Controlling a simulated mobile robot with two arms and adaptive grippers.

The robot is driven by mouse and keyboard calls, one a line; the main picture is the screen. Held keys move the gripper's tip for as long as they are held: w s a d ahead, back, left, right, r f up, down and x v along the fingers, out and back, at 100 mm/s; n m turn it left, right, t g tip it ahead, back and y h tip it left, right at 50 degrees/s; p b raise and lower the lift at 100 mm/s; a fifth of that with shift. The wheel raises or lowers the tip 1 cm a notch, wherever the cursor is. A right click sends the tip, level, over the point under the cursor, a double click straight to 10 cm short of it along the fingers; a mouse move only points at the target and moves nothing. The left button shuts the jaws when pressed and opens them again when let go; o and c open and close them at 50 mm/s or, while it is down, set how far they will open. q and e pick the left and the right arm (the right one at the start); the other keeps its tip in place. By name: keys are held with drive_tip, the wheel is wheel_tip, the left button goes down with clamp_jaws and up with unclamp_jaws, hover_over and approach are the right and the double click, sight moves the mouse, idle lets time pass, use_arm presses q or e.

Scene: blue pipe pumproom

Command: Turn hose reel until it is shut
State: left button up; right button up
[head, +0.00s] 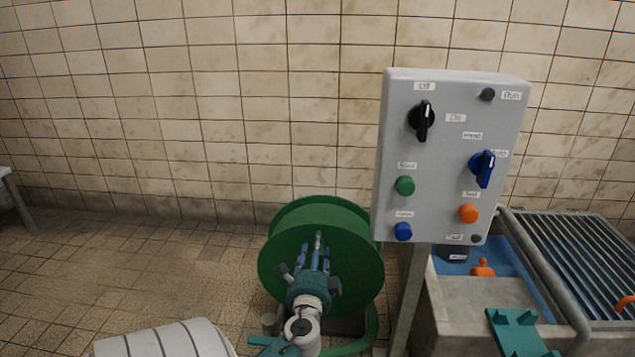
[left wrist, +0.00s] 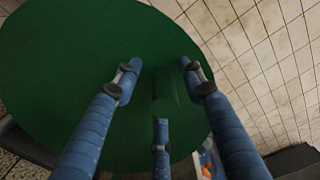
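The hose reel (head: 277,247) is a large green drum standing low in the middle of the head view, with its round face toward me. It fills much of the left wrist view (left wrist: 60,50). A short dark green handle (left wrist: 167,88) sticks out from its face. My left gripper (head: 316,243) is in front of the face. In the left wrist view its blue fingers (left wrist: 160,85) are spread around the handle, with visible gaps at both sides. Whether the lower finger touches it cannot be told. In the head view the gripper hides the handle.
A grey control box (head: 440,170) with knobs and buttons stands on a post right of the reel. A concrete basin (head: 470,300) with a metal grate (head: 580,260) lies farther right. A green hose (head: 371,325) runs beneath the reel. The tiled floor (head: 150,265) at left is clear.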

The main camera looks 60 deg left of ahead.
use_arm(q)
drive_tip(key=shift+d, duration=0.1)
drive_tip(key=shift+s+d, duration=0.15)
drive_tip(key=shift+d, duration=0.1)
drive_tip(key=v, duration=1.1)
drive_tip(key=shift+s, duration=0.2)
